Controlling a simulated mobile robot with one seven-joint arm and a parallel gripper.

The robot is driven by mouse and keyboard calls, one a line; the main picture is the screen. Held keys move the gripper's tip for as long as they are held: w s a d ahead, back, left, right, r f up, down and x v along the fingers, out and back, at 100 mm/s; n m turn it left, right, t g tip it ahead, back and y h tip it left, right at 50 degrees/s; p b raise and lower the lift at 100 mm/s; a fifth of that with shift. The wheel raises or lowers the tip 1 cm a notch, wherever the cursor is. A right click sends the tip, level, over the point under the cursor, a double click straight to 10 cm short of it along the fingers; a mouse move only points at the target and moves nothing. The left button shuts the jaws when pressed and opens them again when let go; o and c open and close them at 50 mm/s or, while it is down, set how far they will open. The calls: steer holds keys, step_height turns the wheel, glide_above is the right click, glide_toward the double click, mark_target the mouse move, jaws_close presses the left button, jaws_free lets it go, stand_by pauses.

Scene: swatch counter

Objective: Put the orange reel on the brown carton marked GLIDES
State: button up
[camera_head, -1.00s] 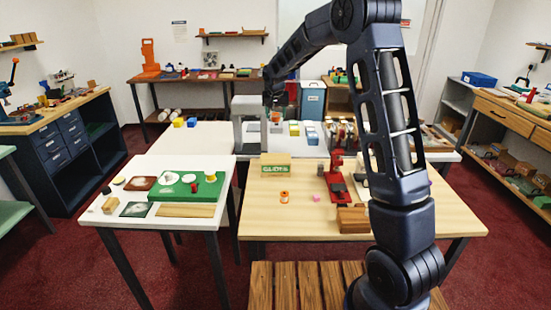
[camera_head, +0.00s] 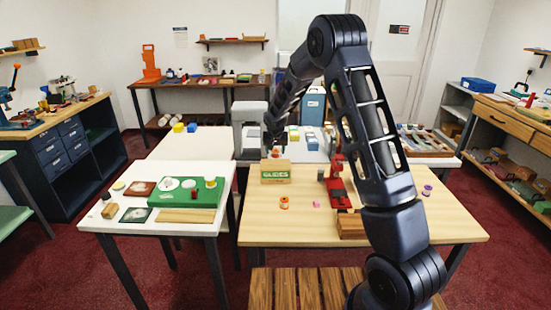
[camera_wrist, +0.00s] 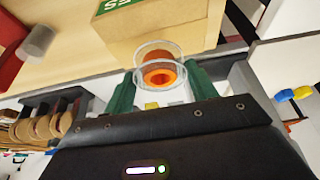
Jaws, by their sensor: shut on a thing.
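My gripper (camera_wrist: 160,85) has green fingers, shut on an orange reel (camera_wrist: 160,75) with clear rims and an orange core. In the head view my gripper (camera_head: 273,148) is small and partly hidden by my arm, with the orange reel (camera_head: 276,154) just below it. The brown carton marked GLIDES (camera_head: 276,180) stands on the wooden table, its green label facing the head camera. The reel is at or just above the carton's top; I cannot tell whether they touch. In the wrist view the carton (camera_wrist: 165,32) lies right beyond the reel.
A second small orange ring-shaped thing (camera_head: 284,202) lies on the wooden table (camera_head: 285,228) in front of the carton, beside a pink piece (camera_head: 317,204). A red device (camera_head: 337,182) stands to the right. A side table with a green board (camera_head: 180,196) is at left.

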steer(key=shift+f, duration=2)
steer(key=shift+f, duration=0.1)
steer(key=o, duration=1)
steer(key=shift+c, duration=0.2)
steer(key=v, duration=1.2)
